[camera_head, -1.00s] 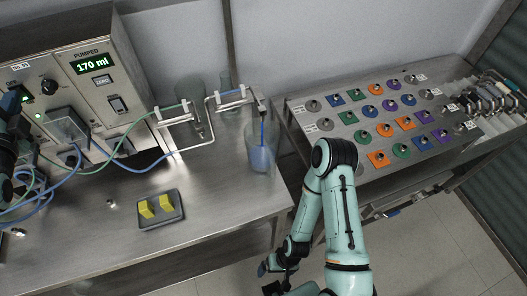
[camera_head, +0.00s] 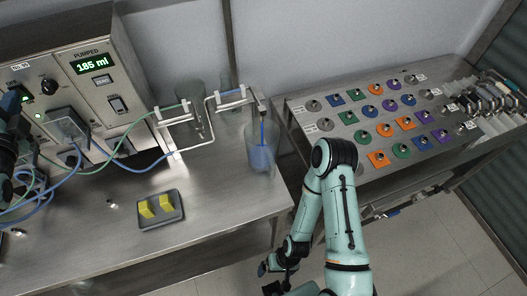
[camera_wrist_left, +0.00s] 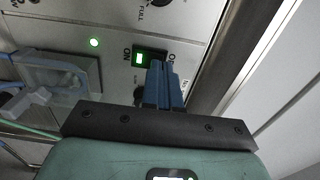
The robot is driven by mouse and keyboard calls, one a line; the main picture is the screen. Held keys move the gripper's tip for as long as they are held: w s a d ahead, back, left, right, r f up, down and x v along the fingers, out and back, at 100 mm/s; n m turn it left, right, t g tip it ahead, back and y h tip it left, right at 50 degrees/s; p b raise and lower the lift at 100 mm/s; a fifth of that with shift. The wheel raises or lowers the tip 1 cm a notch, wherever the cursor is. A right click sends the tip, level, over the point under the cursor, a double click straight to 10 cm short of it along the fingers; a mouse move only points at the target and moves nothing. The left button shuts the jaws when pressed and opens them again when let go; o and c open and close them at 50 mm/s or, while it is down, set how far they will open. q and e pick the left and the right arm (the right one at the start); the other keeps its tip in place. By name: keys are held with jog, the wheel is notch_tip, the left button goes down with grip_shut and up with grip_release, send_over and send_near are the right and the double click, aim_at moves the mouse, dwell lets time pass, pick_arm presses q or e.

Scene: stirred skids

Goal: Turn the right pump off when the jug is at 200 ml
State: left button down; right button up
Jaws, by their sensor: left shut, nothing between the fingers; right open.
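The jug (camera_head: 262,158) stands at the bench's right end with blue liquid inside and a blue tube hanging into it. The display (camera_head: 92,64) marked PUMPED reads 185 ml. My left gripper (camera_head: 22,97) is shut and empty at the pump panel on the far left. In the left wrist view, its blue fingertips (camera_wrist_left: 160,68) are at the right part of a rocker switch (camera_wrist_left: 141,58), which is lit green on its ON side. Whether they touch is unclear. My right gripper (camera_head: 270,276) is open, low at the bottom, away from the bench.
A pump head (camera_head: 66,127) with blue and green tubes sits beside my left gripper. Clamps hold the tubes along the bench. A grey tray (camera_head: 160,209) with two yellow blocks lies in front. A side table (camera_head: 330,152) carries coloured knobs.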

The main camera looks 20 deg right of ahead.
pick_arm(q)
jog(key=shift+w, duration=0.2)
pick_arm(e)
jog(key=shift+r, duration=0.1)
dwell(0.4)
pick_arm(q)
jog(key=shift+w, duration=0.5)
pick_arm(e)
jog(key=shift+w+r, duration=0.1)
pick_arm(q)
jog(key=shift+s, duration=0.75)
pick_arm(e)
jog(key=shift+s+f, duration=0.35)
jog(key=shift+f, duration=0.15)
pick_arm(q)
jog(key=shift+b, duration=0.3)
jog(key=s+b, duration=0.1)
jog(key=s, duration=0.5)
jog(key=shift+a, duration=0.2)
pick_arm(e)
jog(key=shift+s+f, duration=0.3)
jog(key=shift+f, duration=0.2)
jog(key=shift+s+f, duration=0.25)
jog(key=shift+f, duration=0.25)
